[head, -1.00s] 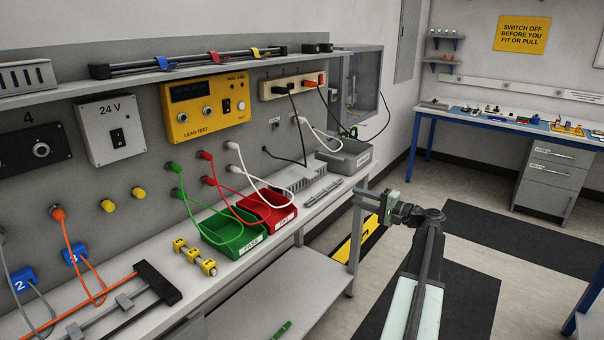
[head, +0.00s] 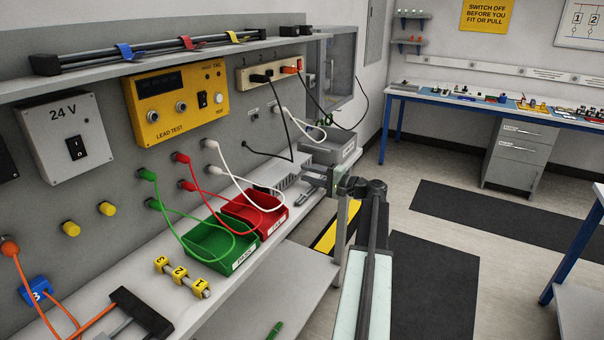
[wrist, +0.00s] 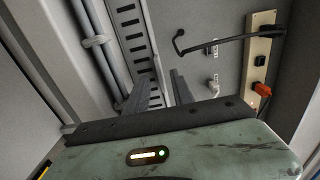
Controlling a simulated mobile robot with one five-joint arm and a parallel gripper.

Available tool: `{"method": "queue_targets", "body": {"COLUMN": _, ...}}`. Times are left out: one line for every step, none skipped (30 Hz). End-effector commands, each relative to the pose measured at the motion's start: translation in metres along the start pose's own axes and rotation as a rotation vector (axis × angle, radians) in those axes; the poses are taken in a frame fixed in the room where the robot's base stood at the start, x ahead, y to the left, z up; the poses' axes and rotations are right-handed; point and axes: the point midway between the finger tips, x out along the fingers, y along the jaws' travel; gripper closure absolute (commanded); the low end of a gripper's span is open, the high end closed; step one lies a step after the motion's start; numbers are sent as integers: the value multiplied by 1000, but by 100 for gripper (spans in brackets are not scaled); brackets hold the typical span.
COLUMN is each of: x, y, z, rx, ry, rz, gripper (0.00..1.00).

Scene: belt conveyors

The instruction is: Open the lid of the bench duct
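The bench duct (head: 286,183) is a grey slotted channel on the bench against the back panel, beyond the red bin. In the wrist view its slotted side (wrist: 131,38) runs down toward my fingers. I cannot clearly make out the lid's edge, and my gripper hides part of the duct in the head view. My gripper (head: 314,177) is at the duct's right end, above the bench. In the wrist view my gripper (wrist: 160,84) has its two dark fingers apart, with nothing seen held between them. I cannot tell whether they touch the duct.
A grey rod with clips (head: 307,194) lies in front of the duct. A grey box (head: 330,150) stands behind my gripper. A black cable (head: 291,140) hangs from the socket strip (head: 262,75). Green (head: 205,268) and red (head: 272,226) bins stand nearer.

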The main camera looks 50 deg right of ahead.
Motion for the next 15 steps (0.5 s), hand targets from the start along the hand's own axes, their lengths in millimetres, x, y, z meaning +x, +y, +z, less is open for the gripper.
{"method": "queue_targets", "body": {"x": 8, "y": 0, "z": 0, "rx": 0, "ry": -2, "rz": 0, "gripper": 71}}
{"method": "queue_targets", "body": {"x": 12, "y": 0, "z": 0, "rx": 0, "ry": -3, "rz": 0, "gripper": 71}}
{"method": "queue_targets", "body": {"x": 16, "y": 0, "z": 0, "rx": 0, "ry": -2, "rz": 0, "gripper": 71}}
{"method": "queue_targets", "body": {"x": 18, "y": 0, "z": 0, "rx": 0, "ry": -2, "rz": 0, "gripper": 71}}
{"method": "queue_targets", "body": {"x": 19, "y": 0, "z": 0, "rx": 0, "ry": -1, "rz": 0, "gripper": 71}}
{"method": "queue_targets", "body": {"x": 21, "y": 0, "z": 0, "rx": 0, "ry": 0, "rz": 0, "gripper": 71}}
{"method": "queue_targets", "body": {"x": 21, "y": 0, "z": 0, "rx": 0, "ry": 0, "rz": 0, "gripper": 71}}
{"method": "queue_targets", "body": {"x": 22, "y": 0, "z": 0, "rx": 0, "ry": 0, "rz": 0, "gripper": 71}}
{"method": "queue_targets", "body": {"x": 22, "y": 0, "z": 0, "rx": 0, "ry": 0, "rz": 0, "gripper": 71}}
{"method": "queue_targets", "body": {"x": 22, "y": 0, "z": 0, "rx": 0, "ry": 0, "rz": 0, "gripper": 71}}
{"method": "queue_targets", "body": {"x": 22, "y": 0, "z": 0, "rx": 0, "ry": -1, "rz": 0, "gripper": 71}}
{"method": "queue_targets", "body": {"x": 22, "y": 0, "z": 1, "rx": 0, "ry": -1, "rz": 0, "gripper": 71}}
{"method": "queue_targets", "body": {"x": 22, "y": 0, "z": 1, "rx": 0, "ry": -1, "rz": 0, "gripper": 71}}
{"method": "queue_targets", "body": {"x": 22, "y": 0, "z": 1, "rx": 0, "ry": -1, "rz": 0, "gripper": 79}}
{"method": "queue_targets", "body": {"x": 22, "y": 0, "z": 1, "rx": 0, "ry": -1, "rz": 0, "gripper": 90}}
